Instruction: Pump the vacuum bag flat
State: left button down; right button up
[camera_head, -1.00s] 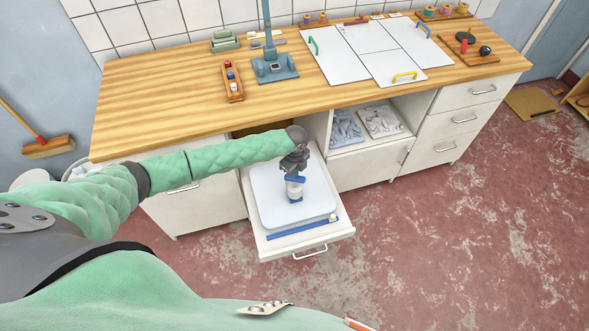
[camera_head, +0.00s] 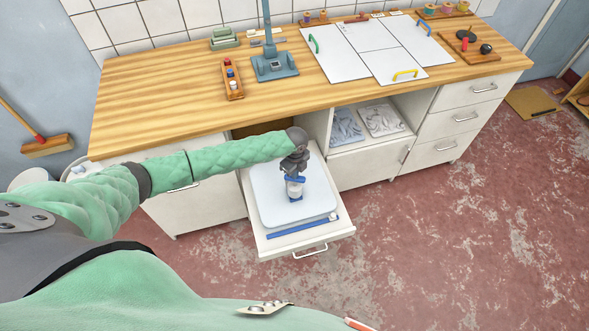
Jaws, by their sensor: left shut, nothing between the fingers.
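The vacuum bag (camera_head: 270,195) is a pale, rounded, puffy-looking rectangle lying in the open drawer (camera_head: 345,232). A small white and blue pump (camera_head: 295,188) stands upright near the middle of the bag. My left gripper (camera_head: 294,173) is shut and empty, pointing down right at the blue top of the pump. It hides part of the pump, and I cannot tell for certain whether it touches. A blue strip (camera_head: 300,229) lies along the front of the drawer beside the bag. My right gripper is not in view.
The wooden worktop (camera_head: 150,95) is above and behind the drawer. An open shelf (camera_head: 365,135) holds folded grey cloths.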

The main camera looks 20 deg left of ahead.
pick_arm(q)
jog(key=shift+f+b, duration=1.2)
jog(key=shift+f, duration=1.1)
jog(key=shift+r, duration=0.2)
jog(key=shift+r+p, duration=1.85)
jog(key=shift+r, duration=0.35)
jog(key=shift+r, duration=0.1)
jog(key=shift+r+p, duration=1)
jog(key=shift+r, duration=2.4)
